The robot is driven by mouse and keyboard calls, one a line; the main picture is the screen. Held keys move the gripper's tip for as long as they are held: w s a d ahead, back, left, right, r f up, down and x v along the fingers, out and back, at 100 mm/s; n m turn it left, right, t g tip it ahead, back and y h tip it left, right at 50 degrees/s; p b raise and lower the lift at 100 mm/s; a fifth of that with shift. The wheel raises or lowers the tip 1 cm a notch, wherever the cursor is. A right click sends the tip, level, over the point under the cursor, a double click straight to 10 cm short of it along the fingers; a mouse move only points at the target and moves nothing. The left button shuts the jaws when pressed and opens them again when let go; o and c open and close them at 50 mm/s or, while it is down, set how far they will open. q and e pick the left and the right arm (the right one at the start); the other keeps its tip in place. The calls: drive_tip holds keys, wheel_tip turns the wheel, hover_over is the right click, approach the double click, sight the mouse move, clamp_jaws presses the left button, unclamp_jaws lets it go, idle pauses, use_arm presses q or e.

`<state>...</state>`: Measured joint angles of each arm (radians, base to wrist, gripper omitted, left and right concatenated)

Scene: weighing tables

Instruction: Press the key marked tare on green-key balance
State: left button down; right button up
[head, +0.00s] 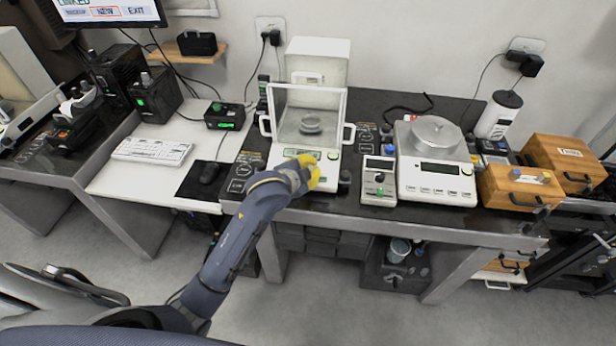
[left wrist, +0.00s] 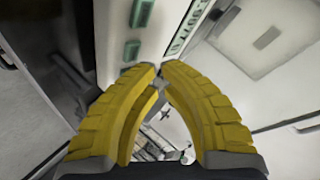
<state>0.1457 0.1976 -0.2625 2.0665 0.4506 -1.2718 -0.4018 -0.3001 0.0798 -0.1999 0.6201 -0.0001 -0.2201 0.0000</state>
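The green-key balance (head: 318,160) is a white balance with a glass draft shield and a small metal pan inside. It stands at the back middle of the dark bench. Its front panel has a display and a green key (head: 332,155). In the left wrist view, green keys (left wrist: 131,50) lie just beyond the fingers, beside the display (left wrist: 192,25). My left gripper (head: 311,172) is over the balance's front panel, with yellow fingertips together (left wrist: 158,68) and nothing seen between them. I cannot tell whether the tips touch the panel. Key markings are not readable. My right gripper is not in view.
A small control box (head: 379,182) stands right of the balance. Beyond it is a wider white balance (head: 437,180) with a round pan. Wooden boxes (head: 515,190) stand farther right. A keyboard (head: 152,151) and mouse (head: 208,172) lie on the white desk at left.

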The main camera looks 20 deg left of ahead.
use_arm(q)
drive_tip(key=shift+w+f, duration=0.2)
drive_tip(key=shift+f, duration=0.6)
idle(1.0)
drive_tip(key=shift+r, duration=0.2)
drive_tip(key=shift+s+r, duration=0.2)
drive_tip(key=shift+r, duration=0.4)
idle(0.3)
drive_tip(key=shift+s+d+r, duration=0.1)
drive_tip(key=shift+s+r, duration=0.15)
drive_tip(key=shift+r, duration=0.55)
drive_tip(key=shift+s+a+r, duration=0.1)
drive_tip(key=shift+s+r, duration=0.15)
drive_tip(key=shift+r, duration=0.55)
drive_tip(key=shift+s+d+r, duration=0.1)
drive_tip(key=shift+s+r, duration=0.15)
drive_tip(key=shift+r, duration=0.55)
